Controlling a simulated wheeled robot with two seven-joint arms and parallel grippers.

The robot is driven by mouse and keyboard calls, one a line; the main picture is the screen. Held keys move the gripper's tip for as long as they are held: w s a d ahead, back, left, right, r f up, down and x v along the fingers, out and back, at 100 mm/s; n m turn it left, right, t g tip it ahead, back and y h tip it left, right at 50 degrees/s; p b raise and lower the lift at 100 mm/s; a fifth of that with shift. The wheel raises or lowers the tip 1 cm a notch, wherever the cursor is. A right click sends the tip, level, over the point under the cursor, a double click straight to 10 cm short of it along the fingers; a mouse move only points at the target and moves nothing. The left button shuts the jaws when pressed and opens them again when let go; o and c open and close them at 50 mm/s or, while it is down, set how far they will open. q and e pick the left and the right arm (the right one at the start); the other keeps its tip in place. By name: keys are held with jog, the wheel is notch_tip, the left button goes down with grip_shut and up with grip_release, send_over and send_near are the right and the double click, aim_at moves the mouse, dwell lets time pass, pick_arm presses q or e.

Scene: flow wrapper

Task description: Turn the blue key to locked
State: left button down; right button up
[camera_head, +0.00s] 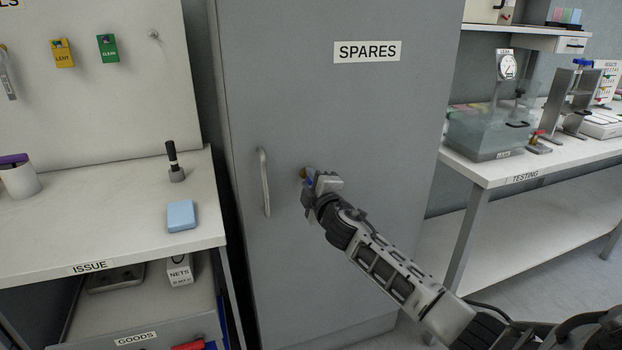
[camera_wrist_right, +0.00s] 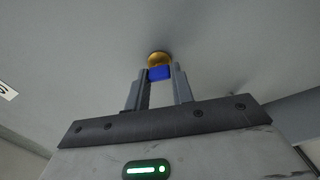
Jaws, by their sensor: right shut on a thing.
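The blue key (camera_wrist_right: 160,73) sits in a round brass lock (camera_wrist_right: 159,58) on the grey cabinet door. My right gripper (camera_wrist_right: 163,80) is shut on the blue key, with one finger on each side of its head. In the head view, my right gripper (camera_head: 308,186) is at the cabinet door just right of the handle and covers most of the key; a bit of the brass lock (camera_head: 303,173) shows beside it. How far the key is turned cannot be told. My left gripper is not in view.
The grey SPARES cabinet (camera_head: 350,110) has a vertical handle (camera_head: 264,182) left of the lock. The ISSUE counter (camera_head: 110,235) stands at the left with a blue block (camera_head: 181,215) on it. The TESTING bench (camera_head: 555,165) stands at the right.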

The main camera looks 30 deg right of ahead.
jog(key=shift+n, duration=1.2)
jog(key=shift+f+n, duration=0.1)
jog(key=shift+n, duration=0.2)
jog(key=o, duration=1)
jog(key=shift+p, duration=0.3)
jog(key=v, duration=1.6)
jog(key=shift+a, duration=0.1)
